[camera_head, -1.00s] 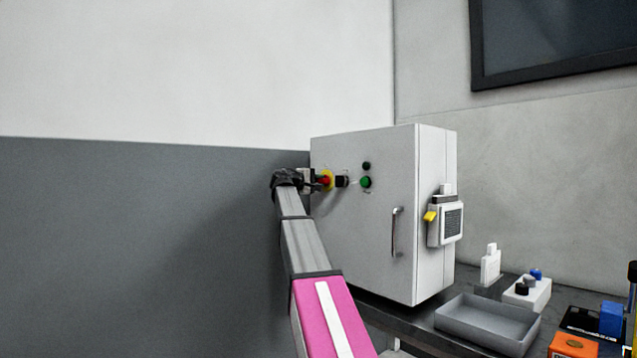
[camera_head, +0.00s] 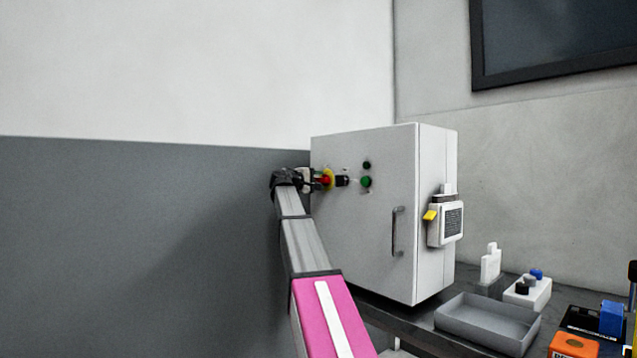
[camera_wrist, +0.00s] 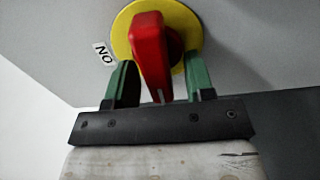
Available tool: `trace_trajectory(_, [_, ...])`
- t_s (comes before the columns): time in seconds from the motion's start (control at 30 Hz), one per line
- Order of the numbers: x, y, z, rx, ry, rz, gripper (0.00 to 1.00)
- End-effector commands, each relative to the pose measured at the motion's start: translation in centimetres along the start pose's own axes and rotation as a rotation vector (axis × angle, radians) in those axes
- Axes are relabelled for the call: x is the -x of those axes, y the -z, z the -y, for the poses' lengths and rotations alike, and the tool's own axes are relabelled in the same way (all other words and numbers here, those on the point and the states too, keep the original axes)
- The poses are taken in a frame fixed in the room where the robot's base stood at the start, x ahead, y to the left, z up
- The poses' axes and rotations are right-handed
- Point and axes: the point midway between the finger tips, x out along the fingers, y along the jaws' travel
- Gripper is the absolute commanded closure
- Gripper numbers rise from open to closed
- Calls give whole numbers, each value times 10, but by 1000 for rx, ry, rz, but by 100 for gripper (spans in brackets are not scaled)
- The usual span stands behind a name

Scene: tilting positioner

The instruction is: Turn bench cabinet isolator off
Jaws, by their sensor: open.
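The grey-white cabinet (camera_head: 363,230) stands on the bench, its door facing my arm. The isolator is a red handle (camera_wrist: 150,52) on a round yellow plate (camera_wrist: 191,25) in the wrist view; it also shows small in the head view (camera_head: 326,180). A white label beside the plate (camera_wrist: 103,53) appears to read "ON", upside down. My gripper (camera_wrist: 161,88) is open, with one green-padded finger on each side of the red handle. Gaps show between the fingers and the handle; contact cannot be seen. In the head view my wrist partly hides the isolator.
A black knob (camera_head: 342,181), a green button (camera_head: 366,182) and a door handle (camera_head: 397,231) are on the cabinet door. A box with a yellow lever (camera_head: 430,216) is on its right side. A grey tray (camera_head: 487,325) and small items occupy the bench at right.

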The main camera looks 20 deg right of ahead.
Motion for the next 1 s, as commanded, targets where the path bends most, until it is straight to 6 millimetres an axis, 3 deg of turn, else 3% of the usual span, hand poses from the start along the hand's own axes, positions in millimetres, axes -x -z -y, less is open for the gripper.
trace_trajectory(0.53, [89, -1, 1, 0, 0, -2, 51])
trace_trajectory(0.73, [104, 0, 0, 0, 0, -1, 51])
trace_trajectory(1.0, [106, 0, 0, 1, 0, 0, 51])
